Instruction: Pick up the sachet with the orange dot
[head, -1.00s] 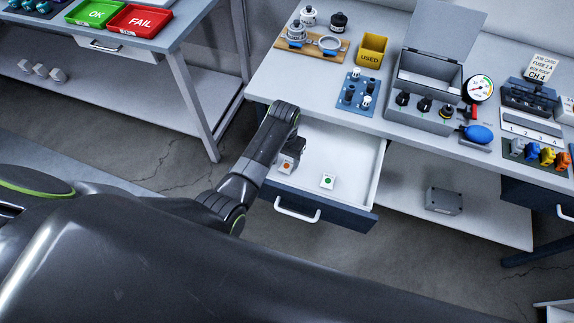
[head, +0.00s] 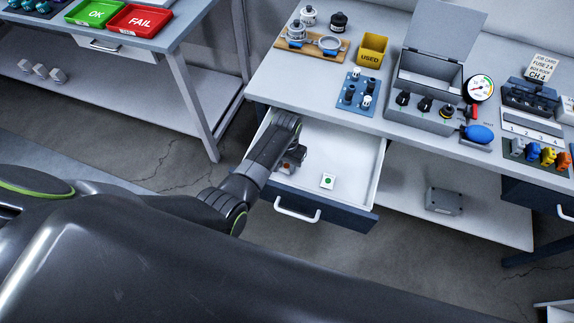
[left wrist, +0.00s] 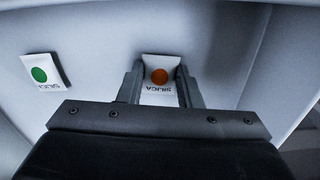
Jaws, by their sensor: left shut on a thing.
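The sachet with the orange dot (left wrist: 160,76) is white with the word SILICA. In the left wrist view it sits between the two fingers of my left gripper (left wrist: 160,88), which is shut on it. In the head view this sachet (head: 286,168) is mostly hidden by my left gripper (head: 291,160), at the left side of the open drawer (head: 350,150). I cannot tell whether it still touches the drawer floor. A second white sachet with a green dot (head: 328,181) lies flat in the drawer, to the right; it also shows in the left wrist view (left wrist: 42,74). My right gripper is not in view.
The drawer walls stand close around my left gripper. The workbench above holds a blue block with pegs (head: 358,94), a yellow USED bin (head: 373,49) and a grey open-lidded box (head: 430,75). The drawer's right part is clear.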

